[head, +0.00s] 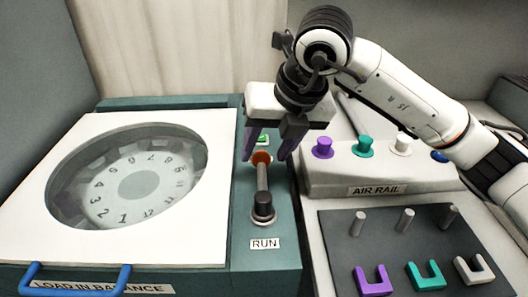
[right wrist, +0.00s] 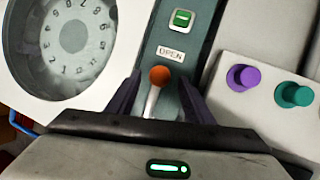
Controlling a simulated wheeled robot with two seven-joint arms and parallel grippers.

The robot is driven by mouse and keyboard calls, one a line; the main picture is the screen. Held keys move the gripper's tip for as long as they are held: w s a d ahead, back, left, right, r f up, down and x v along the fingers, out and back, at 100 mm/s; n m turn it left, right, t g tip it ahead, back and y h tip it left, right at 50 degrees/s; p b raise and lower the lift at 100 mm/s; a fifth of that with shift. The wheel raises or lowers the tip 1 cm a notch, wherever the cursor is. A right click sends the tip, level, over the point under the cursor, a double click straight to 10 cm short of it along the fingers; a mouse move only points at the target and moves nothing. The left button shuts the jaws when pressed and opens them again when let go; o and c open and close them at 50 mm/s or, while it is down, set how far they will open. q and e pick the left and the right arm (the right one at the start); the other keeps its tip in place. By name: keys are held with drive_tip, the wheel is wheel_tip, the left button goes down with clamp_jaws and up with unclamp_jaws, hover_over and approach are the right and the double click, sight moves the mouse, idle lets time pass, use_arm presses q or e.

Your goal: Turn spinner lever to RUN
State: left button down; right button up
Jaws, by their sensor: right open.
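The spinner lever (head: 262,180) stands on the teal panel right of the spinner lid. Its orange ball is at the far end of the shaft and its black pivot is nearer me. It points away from the RUN label (head: 265,244), toward the OPEN label (right wrist: 171,53), which my gripper hides in the head view. My right gripper (head: 269,152) is open over the orange ball (right wrist: 159,76). Its purple-tipped fingers stand on either side of the ball with gaps. My left gripper is not in view.
The spinner (head: 215,245) has a white lid with a round window over a numbered dial, and a blue handle (head: 76,283). To the right is the AIR RAIL block (head: 330,183) with coloured knobs. A dark plate (head: 345,250) holds pegs and coloured U-shaped pieces.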

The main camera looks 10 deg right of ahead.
drive_tip(key=shift+x, duration=0.95)
clamp_jaws()
drive_tip(key=shift+a, duration=0.15)
